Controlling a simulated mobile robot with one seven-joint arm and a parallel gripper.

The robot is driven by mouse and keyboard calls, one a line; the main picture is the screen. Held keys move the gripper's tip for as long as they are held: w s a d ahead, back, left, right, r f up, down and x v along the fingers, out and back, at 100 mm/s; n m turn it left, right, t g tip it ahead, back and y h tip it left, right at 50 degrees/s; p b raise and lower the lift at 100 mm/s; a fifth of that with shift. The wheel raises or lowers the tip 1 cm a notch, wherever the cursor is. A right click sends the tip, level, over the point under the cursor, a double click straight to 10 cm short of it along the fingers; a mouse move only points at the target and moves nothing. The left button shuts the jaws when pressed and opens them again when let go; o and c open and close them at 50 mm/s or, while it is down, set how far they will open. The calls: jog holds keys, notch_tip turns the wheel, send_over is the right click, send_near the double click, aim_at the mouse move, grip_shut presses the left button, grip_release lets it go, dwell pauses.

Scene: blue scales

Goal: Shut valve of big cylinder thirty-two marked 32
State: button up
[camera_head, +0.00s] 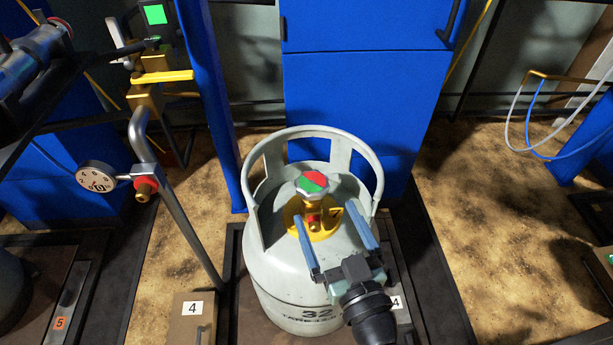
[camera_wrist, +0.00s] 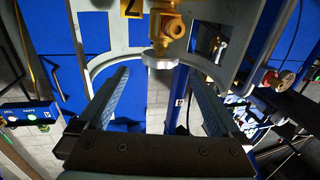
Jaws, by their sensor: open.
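The big grey cylinder (camera_head: 283,279) marked 32 stands upright on a dark scale platform. Its valve has a yellow brass body (camera_head: 295,218) and a round handwheel (camera_head: 312,182) with a red and green top, inside the grey collar (camera_head: 258,200). My gripper (camera_head: 333,233) is open and empty, its two long fingers reaching over the cylinder's top on the near right side of the valve. In the wrist view the brass valve body (camera_wrist: 172,32) and the handwheel's edge (camera_wrist: 160,59) lie ahead of and between my open fingers (camera_wrist: 160,90), apart from them.
A blue post (camera_head: 212,90) and blue cabinet (camera_head: 360,105) stand behind.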

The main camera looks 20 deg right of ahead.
aim_at(307, 172)
jog(key=w, duration=1.2)
jog(key=shift+w+d, duration=0.1)
jog(key=shift+d, duration=0.2)
jog(key=c, duration=1.2)
